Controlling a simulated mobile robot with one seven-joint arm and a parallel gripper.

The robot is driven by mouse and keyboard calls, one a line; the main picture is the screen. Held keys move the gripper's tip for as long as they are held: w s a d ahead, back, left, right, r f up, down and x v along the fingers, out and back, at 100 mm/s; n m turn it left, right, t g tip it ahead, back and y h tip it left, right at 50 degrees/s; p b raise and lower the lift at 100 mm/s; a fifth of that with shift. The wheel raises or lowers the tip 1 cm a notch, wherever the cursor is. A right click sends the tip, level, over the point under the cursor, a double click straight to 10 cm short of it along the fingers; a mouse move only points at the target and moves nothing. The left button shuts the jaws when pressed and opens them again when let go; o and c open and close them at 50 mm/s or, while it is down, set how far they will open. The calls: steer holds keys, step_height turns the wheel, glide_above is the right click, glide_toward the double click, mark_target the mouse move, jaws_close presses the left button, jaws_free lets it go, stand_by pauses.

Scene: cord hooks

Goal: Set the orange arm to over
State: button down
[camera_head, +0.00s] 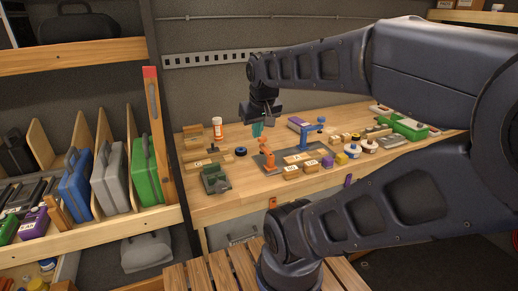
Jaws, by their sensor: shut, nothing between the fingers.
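The orange arm (268,161) stands on a dark base plate near the front middle of the wooden workbench. It looks short and leans slightly left at its top; its exact setting is too small to tell. My gripper (257,133) hangs above the bench, above and slightly left of the orange arm in the picture. Its fingers point down and are shut, with a teal colour at the tips. It appears apart from the orange arm.
A taller blue arm (304,138) stands right of the orange arm. A green tray (408,127) is at right. The left shelf holds upright cases (110,180).

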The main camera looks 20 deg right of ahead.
mark_target(266, 152)
steer(key=w+f+n+g+h, duration=0.1)
steer(key=w+f+n+h, duration=0.2)
steer(key=w+f+n, duration=0.2)
steer(key=w+a+f+n+g+h, duration=0.1)
steer(key=w+f+n+h, duration=0.2)
steer(key=w, duration=0.8)
steer(key=w+f+n+g+h, duration=0.2)
steer(key=w+f+n, duration=0.5)
steer(key=w+n, duration=0.1)
steer(key=shift+w+a+n+h, duration=0.15)
steer(key=shift+a+n+h, duration=0.25)
steer(key=shift+n, duration=0.3)
steer(key=x, duration=0.9)
steer(key=shift+d+f, duration=0.15)
steer(key=shift+d, duration=0.1)
steer(key=d, duration=0.3)
steer(key=shift+f, duration=0.15)
steer(key=shift+d, duration=0.6)
